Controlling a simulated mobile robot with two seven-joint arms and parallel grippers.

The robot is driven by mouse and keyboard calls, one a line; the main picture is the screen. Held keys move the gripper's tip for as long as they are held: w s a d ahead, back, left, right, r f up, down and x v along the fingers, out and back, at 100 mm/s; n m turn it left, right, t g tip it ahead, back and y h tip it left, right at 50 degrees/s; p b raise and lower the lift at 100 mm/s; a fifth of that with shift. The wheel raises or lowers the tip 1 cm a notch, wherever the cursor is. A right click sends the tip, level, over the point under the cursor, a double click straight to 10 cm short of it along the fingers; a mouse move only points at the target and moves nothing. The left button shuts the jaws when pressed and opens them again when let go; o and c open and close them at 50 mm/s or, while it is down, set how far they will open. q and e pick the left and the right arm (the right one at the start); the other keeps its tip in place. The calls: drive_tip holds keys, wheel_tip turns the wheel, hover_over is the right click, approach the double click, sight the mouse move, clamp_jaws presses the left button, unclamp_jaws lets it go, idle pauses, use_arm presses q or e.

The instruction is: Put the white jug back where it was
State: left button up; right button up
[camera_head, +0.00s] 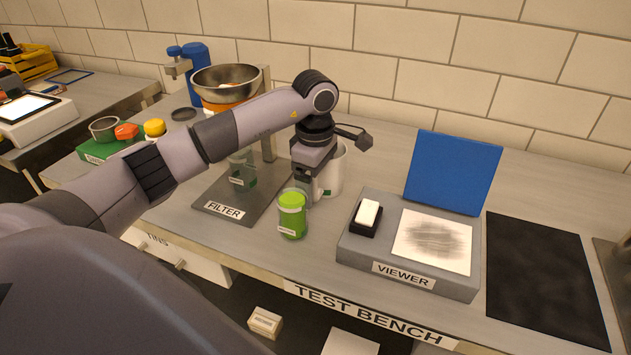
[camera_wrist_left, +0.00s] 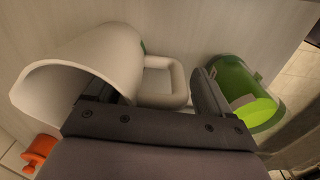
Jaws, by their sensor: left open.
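The white jug (camera_head: 335,172) stands upright on the bench, partly hidden behind my left gripper in the head view. In the left wrist view the white jug (camera_wrist_left: 85,75) is on the left with its handle (camera_wrist_left: 178,82) pointing right. My left gripper (camera_head: 307,188) points down beside the jug on its handle side. In the left wrist view the open jaws (camera_wrist_left: 165,92) have the handle between them; whether a finger touches it I cannot tell. My right gripper is in neither view.
A clear jar with green contents (camera_head: 292,215) stands close in front of my left gripper. The FILTER stand (camera_head: 222,207) with a steel bowl (camera_head: 228,82) is to the left. The grey VIEWER box (camera_head: 455,282) with a raised blue lid (camera_head: 452,172) is to the right.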

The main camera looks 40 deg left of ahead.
use_arm(q)
wheel_tip(320, 180, up, 12)
drive_tip(key=shift+s+d+r, duration=0.1)
drive_tip(key=shift+r, duration=0.05)
idle(0.3)
idle(0.6)
